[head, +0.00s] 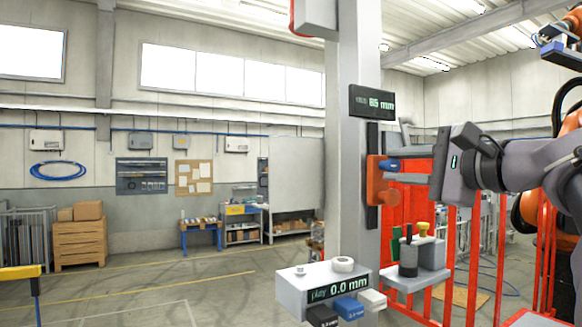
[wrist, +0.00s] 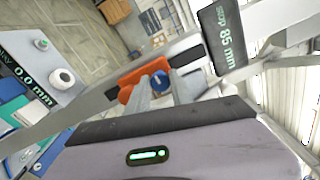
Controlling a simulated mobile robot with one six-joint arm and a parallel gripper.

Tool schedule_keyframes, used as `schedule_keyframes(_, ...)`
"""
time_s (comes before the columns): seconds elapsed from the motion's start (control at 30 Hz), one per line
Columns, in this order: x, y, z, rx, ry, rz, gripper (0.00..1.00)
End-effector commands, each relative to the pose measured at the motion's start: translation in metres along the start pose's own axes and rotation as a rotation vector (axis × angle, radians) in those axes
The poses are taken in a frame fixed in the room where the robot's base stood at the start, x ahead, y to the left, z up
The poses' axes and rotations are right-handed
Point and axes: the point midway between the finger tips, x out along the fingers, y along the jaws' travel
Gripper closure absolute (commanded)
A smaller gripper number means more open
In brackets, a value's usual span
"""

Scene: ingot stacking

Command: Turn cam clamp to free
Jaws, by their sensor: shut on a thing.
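The cam clamp is an orange block (head: 376,190) on a dark vertical rail on the grey post. A blue lever (head: 391,165) projects from it, pointing right and roughly level in the head view. In the wrist view the orange clamp (wrist: 131,88) lies just beyond the fingers, with the blue lever (wrist: 159,82) seen end-on. My gripper (head: 400,167) reaches in from the right and is shut on the blue lever. It also shows in the wrist view (wrist: 166,86), its two grey fingers on either side of the lever. The fingers hide part of the lever.
A display reading 85 mm (head: 372,102) is on the post above the clamp. Below, a grey box (head: 296,283) has a display reading play 0.0 mm. A small shelf (head: 420,277) with a dark pot and stamp-like items sits under my gripper. Red fencing (head: 408,215) stands behind.

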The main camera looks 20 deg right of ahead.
Motion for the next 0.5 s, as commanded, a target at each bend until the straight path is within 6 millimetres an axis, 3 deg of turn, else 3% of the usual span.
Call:
schedule_keyframes(0.07, -0.0002, -0.0005, 0.0002, -0.002, 0.000, -0.001, 1.00)
schedule_keyframes(0.1, -0.0002, -0.0005, 0.0002, -0.002, 0.000, -0.001, 0.70)
schedule_keyframes(0.2, -0.0002, -0.0004, 0.0002, -0.001, 0.000, -0.001, 0.52)
schedule_keyframes(0.5, -0.0008, -0.0002, 0.0000, 0.000, 0.001, 0.000, 0.52)
